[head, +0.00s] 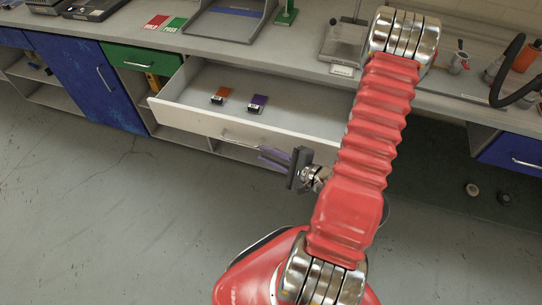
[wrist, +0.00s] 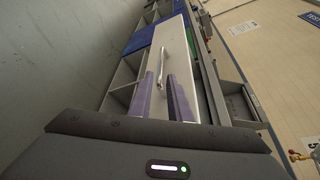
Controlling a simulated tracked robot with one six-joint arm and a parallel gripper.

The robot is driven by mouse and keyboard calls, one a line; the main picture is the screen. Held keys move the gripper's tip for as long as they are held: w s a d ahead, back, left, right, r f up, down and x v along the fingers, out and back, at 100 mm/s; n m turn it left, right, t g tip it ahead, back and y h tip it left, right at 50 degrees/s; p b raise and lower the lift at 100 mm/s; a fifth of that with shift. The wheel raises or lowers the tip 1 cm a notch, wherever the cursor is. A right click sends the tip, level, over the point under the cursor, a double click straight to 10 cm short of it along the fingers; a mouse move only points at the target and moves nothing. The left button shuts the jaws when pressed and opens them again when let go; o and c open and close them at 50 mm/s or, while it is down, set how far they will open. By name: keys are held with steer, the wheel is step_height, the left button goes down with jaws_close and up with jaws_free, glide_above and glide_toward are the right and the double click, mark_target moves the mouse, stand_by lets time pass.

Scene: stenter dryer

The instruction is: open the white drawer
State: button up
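The white drawer (head: 190,119) is pulled well out from under the bench in the head view, and its inside shows. It holds an orange-topped item (head: 221,96) and a purple-topped item (head: 258,102). Its front carries a metal bar handle (head: 240,140). The white front (wrist: 171,46) and handle (wrist: 164,67) also show in the wrist view. My gripper (head: 268,156) is just in front of the drawer front, near the handle's right end. In the wrist view its purple fingers (wrist: 163,92) are apart, with the handle ahead of the gap. I see no grip on it.
A green drawer (head: 140,60) and a blue cabinet door (head: 92,80) are left of the white drawer. The bench top (head: 300,40) holds a tray, red and green cards and a scale-like device. The grey floor (head: 110,200) in front is clear.

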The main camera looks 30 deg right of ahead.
steer(key=shift+s+d+r, duration=0.15)
steer(key=shift+s+d, duration=0.05)
steer(key=shift+s, duration=0.45)
